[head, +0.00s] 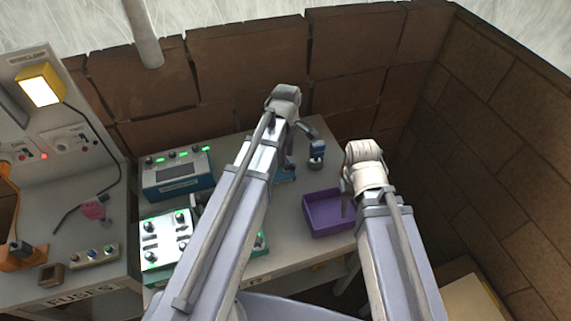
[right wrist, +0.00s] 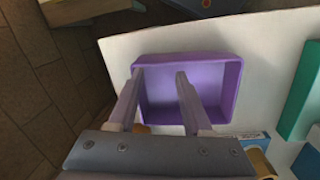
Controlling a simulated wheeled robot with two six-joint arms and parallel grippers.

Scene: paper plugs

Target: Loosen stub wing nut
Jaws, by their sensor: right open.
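A small upright fitting (head: 316,160) with a dark blue top and a pale metal base stands on the bench, behind and left of the purple tray. A brass-coloured round part (right wrist: 262,162) at the lower right of the right wrist view may be the same fitting. I cannot make out a wing nut. My left gripper (head: 306,135) is close to the fitting, mostly hidden behind its arm; whether it touches is unclear. My right gripper (right wrist: 160,78) is open, its two fingers apart above the purple tray (right wrist: 205,61). The tray looks empty between them.
The purple tray also shows in the head view (head: 337,229). A blue instrument box (head: 178,177) and a green-edged panel (head: 166,240) stand left of my left arm. A fuse console (head: 75,170) is further left. Brick walls close the back and right.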

